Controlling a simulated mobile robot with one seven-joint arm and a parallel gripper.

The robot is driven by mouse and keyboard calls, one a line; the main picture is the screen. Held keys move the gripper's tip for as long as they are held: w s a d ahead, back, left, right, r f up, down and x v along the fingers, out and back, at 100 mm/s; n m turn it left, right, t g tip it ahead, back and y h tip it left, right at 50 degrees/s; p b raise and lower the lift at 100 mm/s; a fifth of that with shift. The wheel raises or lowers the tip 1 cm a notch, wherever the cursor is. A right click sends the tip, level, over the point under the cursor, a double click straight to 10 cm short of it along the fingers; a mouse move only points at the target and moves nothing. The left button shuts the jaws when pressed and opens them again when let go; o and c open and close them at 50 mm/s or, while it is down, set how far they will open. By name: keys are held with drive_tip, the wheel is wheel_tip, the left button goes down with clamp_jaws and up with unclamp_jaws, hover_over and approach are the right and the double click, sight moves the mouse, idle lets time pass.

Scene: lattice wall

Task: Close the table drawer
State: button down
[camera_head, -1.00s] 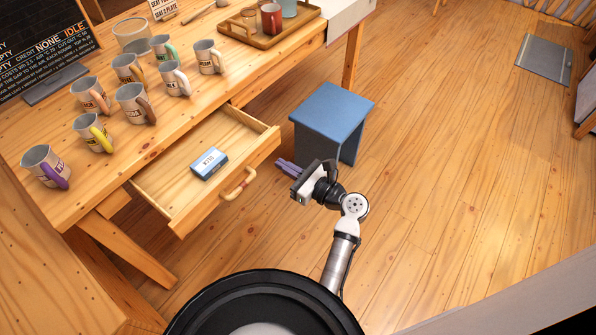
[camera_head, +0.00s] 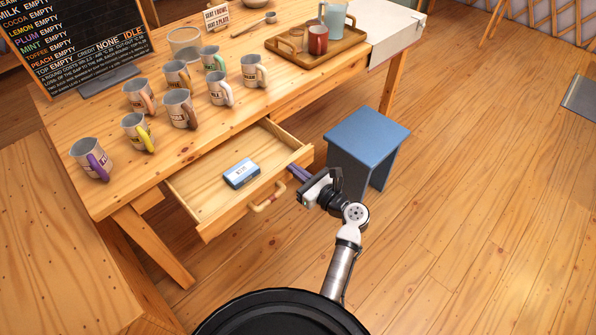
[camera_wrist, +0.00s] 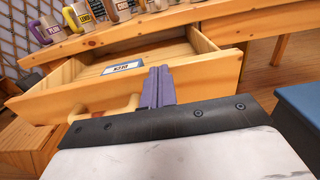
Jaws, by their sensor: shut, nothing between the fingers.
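The table drawer (camera_head: 211,202) is pulled out from the wooden table (camera_head: 137,194). A blue and white box (camera_head: 241,174) lies inside it. The drawer's curved handle (camera_head: 268,197) is on its front panel. My gripper (camera_head: 297,171) is shut and empty, its purple fingers at the right end of the drawer front. In the wrist view the fingers (camera_wrist: 157,86) overlap the drawer front (camera_wrist: 204,77), right of the handle (camera_wrist: 105,106). I cannot tell whether they touch the panel.
A blue stool (camera_head: 368,138) stands just right of my gripper, beside the table. Several mugs (camera_head: 180,108), a wooden tray (camera_head: 316,46) and a menu board (camera_head: 80,40) are on the tabletop.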

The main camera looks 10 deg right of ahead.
drive_tip(key=p, duration=0.1)
hover_over(259, 152)
drive_tip(key=shift+w, duration=0.2)
drive_tip(key=shift+s, duration=0.1)
idle(0.6)
